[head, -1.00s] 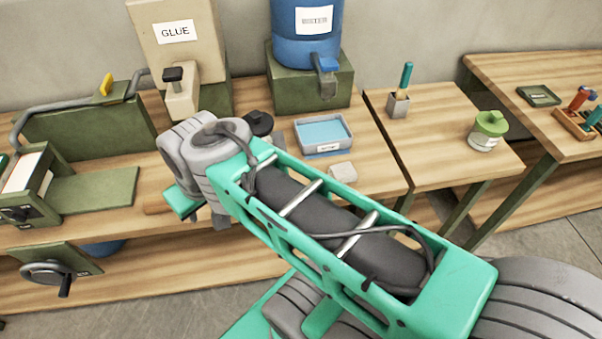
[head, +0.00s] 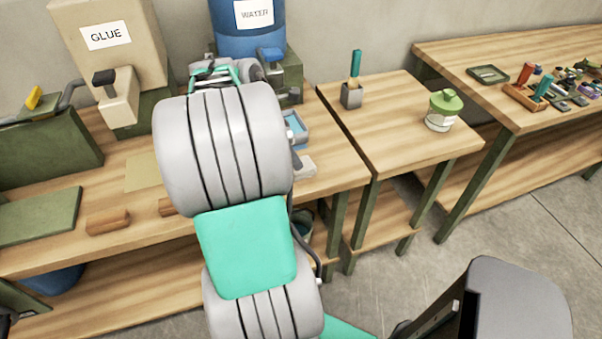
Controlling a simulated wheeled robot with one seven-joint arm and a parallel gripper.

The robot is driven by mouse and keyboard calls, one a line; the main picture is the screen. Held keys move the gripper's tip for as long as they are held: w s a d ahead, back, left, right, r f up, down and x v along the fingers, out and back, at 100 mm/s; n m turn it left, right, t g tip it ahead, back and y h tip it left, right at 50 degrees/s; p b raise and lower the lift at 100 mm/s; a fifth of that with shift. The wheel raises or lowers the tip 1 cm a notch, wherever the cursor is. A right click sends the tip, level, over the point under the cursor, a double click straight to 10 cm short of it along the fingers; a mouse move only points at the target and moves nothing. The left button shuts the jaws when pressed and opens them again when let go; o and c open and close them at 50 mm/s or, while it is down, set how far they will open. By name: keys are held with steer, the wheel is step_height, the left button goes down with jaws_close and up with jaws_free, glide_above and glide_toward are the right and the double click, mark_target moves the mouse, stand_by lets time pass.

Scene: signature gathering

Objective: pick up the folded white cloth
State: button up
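A small white block-like thing, which looks like the folded white cloth (head: 305,166), lies on the wooden bench near its right end, just in front of a blue-filled tray (head: 296,129). My arm covers part of its left side and most of the tray. My arm rises through the middle of the head view, with teal and grey parts showing behind its large grey joint. I cannot make out my gripper's fingers, so whether it is open or holds anything is hidden.
The glue dispenser (head: 112,50) and water barrel (head: 243,30) stand at the back. Wooden rollers (head: 108,222) lie near the front edge. On the table at right stand a brush holder (head: 352,95) and a green-lidded jar (head: 442,112). Between these the tabletop is clear.

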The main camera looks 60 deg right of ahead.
mark_target(305, 164)
steer(key=x, duration=0.7)
steer(key=shift+d+f, duration=0.25)
steer(key=shift+d, duration=0.15)
steer(key=shift+c, duration=0.2)
steer(key=c, duration=1.4)
steer(key=shift+r, duration=0.1)
steer(key=shift+r, duration=0.4)
step_height(305, 164, up, 3)
steer(key=shift+a, duration=0.15)
steer(key=s+a+r, duration=0.2)
steer(key=a+r, duration=0.1)
steer(key=s+a+r, duration=0.3)
steer(key=a, duration=0.1)
steer(key=s+a+r, duration=0.2)
steer(key=a+r, duration=0.1)
steer(key=a, duration=0.1)
steer(key=shift+s+a+p, duration=0.25)
steer(key=shift+s+p, duration=0.05)
steer(key=shift+s, duration=0.05)
